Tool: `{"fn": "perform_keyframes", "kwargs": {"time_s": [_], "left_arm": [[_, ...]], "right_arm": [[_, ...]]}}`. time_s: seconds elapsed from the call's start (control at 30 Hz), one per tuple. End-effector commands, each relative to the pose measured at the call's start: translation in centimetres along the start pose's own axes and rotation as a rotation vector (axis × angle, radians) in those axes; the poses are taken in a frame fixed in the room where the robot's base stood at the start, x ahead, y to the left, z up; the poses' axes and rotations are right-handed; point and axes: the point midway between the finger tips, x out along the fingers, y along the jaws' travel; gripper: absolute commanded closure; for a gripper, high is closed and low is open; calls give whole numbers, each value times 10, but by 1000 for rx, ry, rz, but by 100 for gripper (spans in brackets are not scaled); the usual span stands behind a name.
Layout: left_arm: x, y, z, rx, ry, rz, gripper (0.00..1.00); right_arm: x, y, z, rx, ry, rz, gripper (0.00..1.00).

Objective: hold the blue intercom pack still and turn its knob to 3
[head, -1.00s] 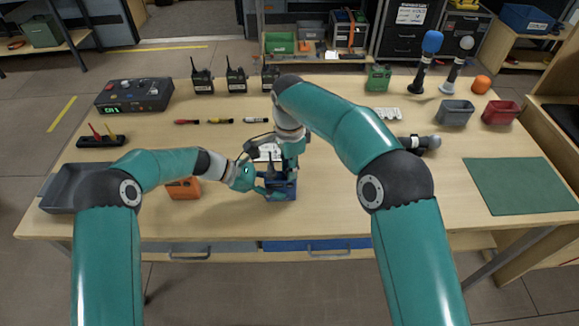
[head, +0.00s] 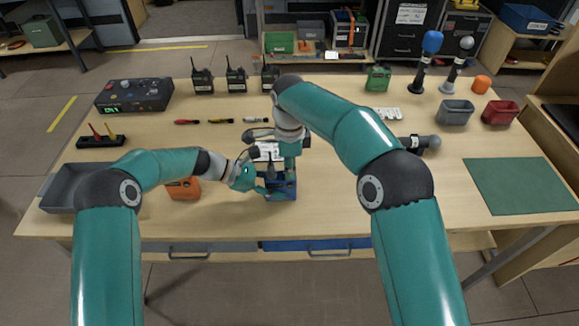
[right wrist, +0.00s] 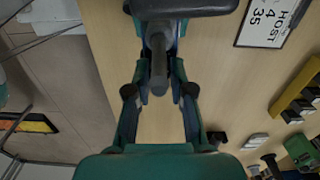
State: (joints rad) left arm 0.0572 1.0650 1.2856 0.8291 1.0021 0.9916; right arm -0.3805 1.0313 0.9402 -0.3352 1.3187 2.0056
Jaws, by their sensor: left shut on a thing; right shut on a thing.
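The blue intercom pack (head: 285,193) stands on the table near its front edge, at the middle of the head view. My left gripper (head: 264,187) reaches in from the left and is shut on the pack's side. My right gripper (head: 284,172) points down from above and is shut at the pack's top, where the knob is. The fingers hide the knob and its mark, so its setting cannot be read. In the right wrist view, my right gripper (right wrist: 159,62) has its fingers on both sides of a dark grey post.
A white card (head: 267,152) lies just behind the pack; its text shows in the right wrist view (right wrist: 268,20). An orange box (head: 184,188) is left of the pack, near a grey tray (head: 70,182). Radios and screwdrivers are further back.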

Motion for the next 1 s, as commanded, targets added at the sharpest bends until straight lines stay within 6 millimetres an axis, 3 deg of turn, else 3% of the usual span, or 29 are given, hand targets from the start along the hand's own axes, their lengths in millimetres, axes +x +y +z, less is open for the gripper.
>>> {"fn": "perform_keyframes", "kwargs": {"time_s": [0.2, 0.5, 0.8, 1.0], "left_arm": [[1, -1, 0, 1, 0, -4, 100], [1, -1, 0, 1, -1, -4, 100], [1, -1, 0, 1, -1, -5, 100], [1, -2, 0, 1, -1, -5, 100]], "right_arm": [[0, -1, 0, 188, -1, -3, 100], [0, -1, 0, 216, -2, -3, 100], [0, -1, 0, 444, -2, -3, 100], [0, -1, 0, 451, -2, -3, 100]]}}
